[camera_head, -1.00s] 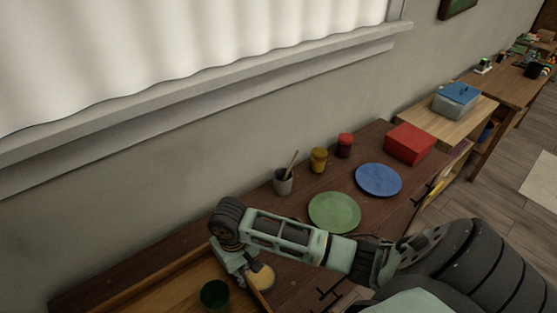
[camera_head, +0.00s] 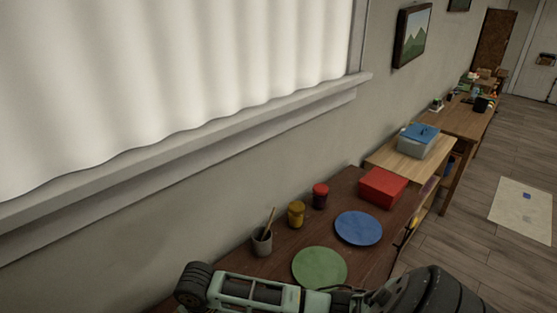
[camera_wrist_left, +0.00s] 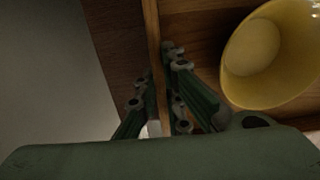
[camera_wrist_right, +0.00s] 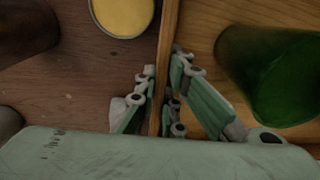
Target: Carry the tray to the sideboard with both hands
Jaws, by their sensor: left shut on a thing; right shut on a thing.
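The wooden tray shows in both wrist views. In the left wrist view, my left gripper (camera_wrist_left: 158,72) is shut on the tray's wall (camera_wrist_left: 152,22), with a yellow cup or bowl (camera_wrist_left: 268,60) inside the tray. In the right wrist view, my right gripper (camera_wrist_right: 164,75) is shut on the tray's wall (camera_wrist_right: 169,25), with a green cup (camera_wrist_right: 270,75) inside. The dark wooden sideboard (camera_head: 322,222) runs along the wall in the head view. Tray and both grippers are out of the head view. I cannot tell whether the tray touches the surface below.
The dark top holds a green plate (camera_head: 319,268), blue plate (camera_head: 358,228), red box (camera_head: 383,187), red jar (camera_head: 320,196), yellow jar (camera_head: 296,214) and grey cup (camera_head: 262,242). A yellow round thing (camera_wrist_right: 123,14) lies just outside the tray. Open floor (camera_head: 450,250) is at right.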

